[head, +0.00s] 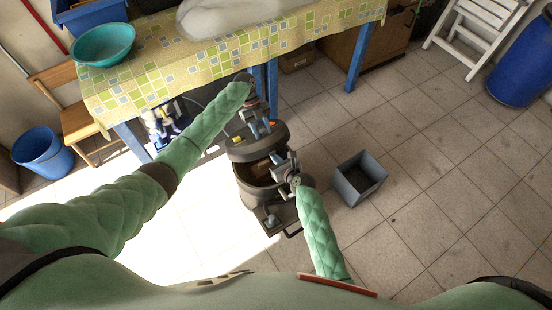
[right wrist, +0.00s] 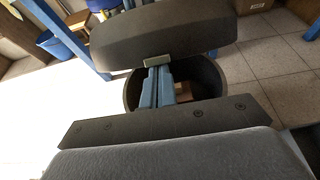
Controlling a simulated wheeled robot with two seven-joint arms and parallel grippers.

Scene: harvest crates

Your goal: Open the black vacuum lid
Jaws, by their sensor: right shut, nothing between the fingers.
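The black vacuum (head: 250,190) stands on the floor at the middle of the head view. Its black lid (head: 240,152) is tilted up at the far side, and the drum's opening shows below it. The lid also fills the top of the right wrist view (right wrist: 165,32), with the drum (right wrist: 212,80) behind and below it. Something brown lies inside the drum. My left gripper (head: 262,131) is at the lid's top; its grip is unclear. My right gripper (head: 276,160) is over the drum's opening, its blue fingers (right wrist: 158,84) together and empty, near the lid's lower edge.
A grey open bin (head: 348,194) stands on the tiles right of the vacuum. A table with a checked cloth (head: 240,48) and blue legs is behind it. A blue bucket (head: 42,153) and wooden chair (head: 80,122) are at left.

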